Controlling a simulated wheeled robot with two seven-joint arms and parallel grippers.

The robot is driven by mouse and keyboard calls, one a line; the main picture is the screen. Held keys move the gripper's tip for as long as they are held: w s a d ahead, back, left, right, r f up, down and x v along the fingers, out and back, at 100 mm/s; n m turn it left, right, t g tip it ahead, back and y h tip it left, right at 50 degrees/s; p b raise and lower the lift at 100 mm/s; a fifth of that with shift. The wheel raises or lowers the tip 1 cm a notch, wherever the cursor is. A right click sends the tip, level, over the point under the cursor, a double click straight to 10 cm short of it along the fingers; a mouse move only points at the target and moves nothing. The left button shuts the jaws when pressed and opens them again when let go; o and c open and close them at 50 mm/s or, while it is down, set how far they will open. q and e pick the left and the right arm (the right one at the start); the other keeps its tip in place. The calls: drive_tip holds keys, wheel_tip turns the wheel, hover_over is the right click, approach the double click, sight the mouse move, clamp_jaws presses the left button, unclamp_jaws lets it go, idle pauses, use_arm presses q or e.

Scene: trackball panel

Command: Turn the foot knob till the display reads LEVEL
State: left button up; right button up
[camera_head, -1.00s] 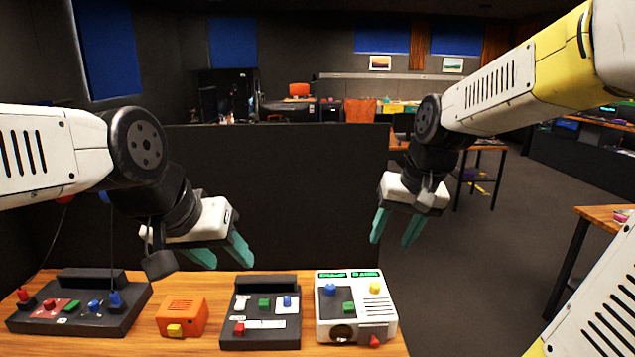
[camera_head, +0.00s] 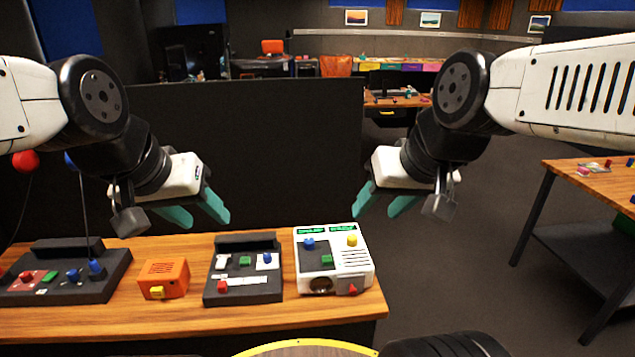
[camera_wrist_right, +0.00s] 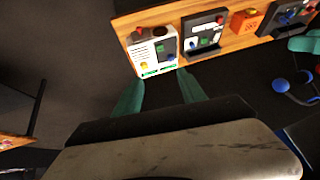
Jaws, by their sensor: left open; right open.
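A white panel box (camera_head: 341,273) stands at the right end of the wooden bench. It carries two small green displays (camera_head: 343,226), whose text is too small to read. On it are a blue knob (camera_head: 309,244), a yellow knob (camera_head: 352,240), a green knob (camera_head: 327,260), a red knob (camera_head: 352,289) at the front and a dark round part (camera_head: 320,284). I cannot tell which is the foot knob. My right gripper (camera_head: 376,212) is open and empty, above and behind the box; the right wrist view shows the box (camera_wrist_right: 150,50) beyond its fingers. My left gripper (camera_head: 207,220) is open and empty above the bench.
Left of the box stand a dark panel (camera_head: 267,290), an orange box (camera_head: 176,277) and a larger dark panel (camera_head: 75,290). A dark partition (camera_head: 270,150) rises behind the bench (camera_head: 200,318). Open floor lies to the right, before another table (camera_head: 570,185).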

idle(0.8)
drive_tip(key=n+g+h, duration=0.2)
drive_tip(key=n+g, duration=0.4)
drive_tip(key=n, duration=0.9)
hover_over(353, 237)
wheel_tip(353, 237, down, 17)
drive_tip(key=shift+s+r, duration=0.1)
drive_tip(key=shift+r, duration=0.05)
drive_tip(key=shift+f+n, duration=0.3)
drive_tip(key=shift+f, duration=0.05)
wheel_tip(353, 237, down, 7)
drive_tip(key=shift+f, duration=0.2)
clamp_jaws()
